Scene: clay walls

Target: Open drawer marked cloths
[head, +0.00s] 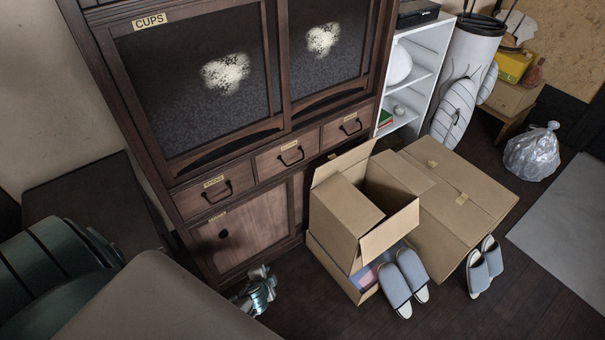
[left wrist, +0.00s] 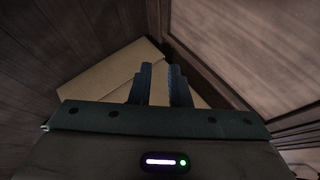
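A dark wooden cabinet (head: 130,100) has a row of three drawers under its glass doors. The left drawer (head: 215,193), middle drawer (head: 288,157) and right drawer (head: 345,130) each have a dark bow handle and a small label. All three look shut. The labels are too small to read surely, so I cannot tell which says cloths. My left gripper (head: 262,280) is low in front of the cabinet's lower door (head: 240,232), below the drawers and apart from their handles. The left wrist view shows its two fingers (left wrist: 161,80) with an empty gap between them. My right gripper is out of view.
An open cardboard box (head: 345,215) stands on another box right of my left gripper, close before the cabinet. A white shelf (head: 425,65) stands beside the cabinet. Dark floor (head: 320,318) is clear in front.

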